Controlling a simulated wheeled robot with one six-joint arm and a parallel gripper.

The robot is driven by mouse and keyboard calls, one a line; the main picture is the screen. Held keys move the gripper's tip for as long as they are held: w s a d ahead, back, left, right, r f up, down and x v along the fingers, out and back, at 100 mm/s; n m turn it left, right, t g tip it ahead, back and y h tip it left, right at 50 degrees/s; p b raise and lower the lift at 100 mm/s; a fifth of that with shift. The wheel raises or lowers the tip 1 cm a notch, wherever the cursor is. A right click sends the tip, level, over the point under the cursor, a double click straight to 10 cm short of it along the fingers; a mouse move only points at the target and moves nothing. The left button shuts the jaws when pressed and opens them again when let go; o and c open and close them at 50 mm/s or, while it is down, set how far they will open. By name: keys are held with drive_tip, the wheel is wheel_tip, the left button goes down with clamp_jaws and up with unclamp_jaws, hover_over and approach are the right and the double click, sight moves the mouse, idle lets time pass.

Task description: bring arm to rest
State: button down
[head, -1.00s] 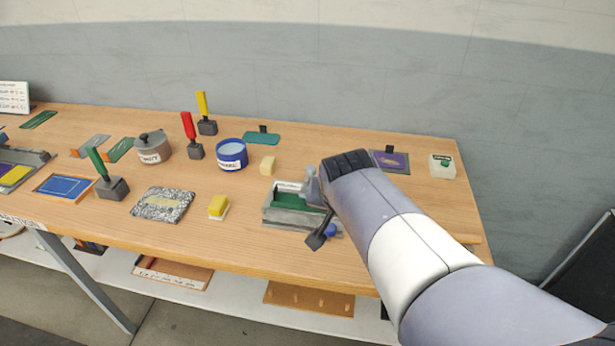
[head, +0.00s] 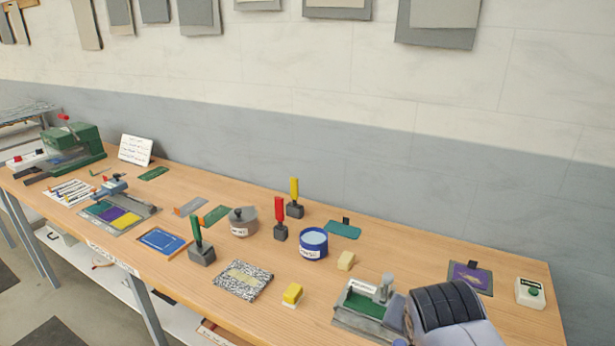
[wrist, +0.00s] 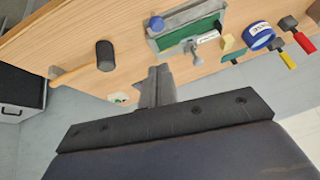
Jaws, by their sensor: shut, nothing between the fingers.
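My gripper (wrist: 157,82) shows in the wrist view with its grey fingers together and nothing between them. It is above the bench near the eyelet press. The press has a green bed (wrist: 190,36) and a blue knob (wrist: 157,22) there, and the fingers appear apart from it. In the head view the press (head: 365,307) stands at the front right of the bench. My arm covers its right side, and I cannot make out the fingers in that view.
A mallet with a black head (wrist: 105,55) lies beside the press. A white box with a green button (head: 530,292) is at the right end.

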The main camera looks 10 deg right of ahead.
drive_tip(key=b, duration=0.7)
hover_over(402, 343)
drive_tip(key=s, duration=0.2)
wheel_tip(402, 343, down, 8)
drive_tip(key=shift+w+a+f+b, duration=0.1)
drive_tip(key=shift+a+f+b, duration=0.15)
drive_tip(key=shift+f+b, duration=0.55)
drive_tip(key=shift+w+a+f+b, duration=0.15)
drive_tip(key=shift+f+b, duration=0.25)
drive_tip(key=shift+f, duration=0.7)
drive_tip(key=shift+s, duration=0.1)
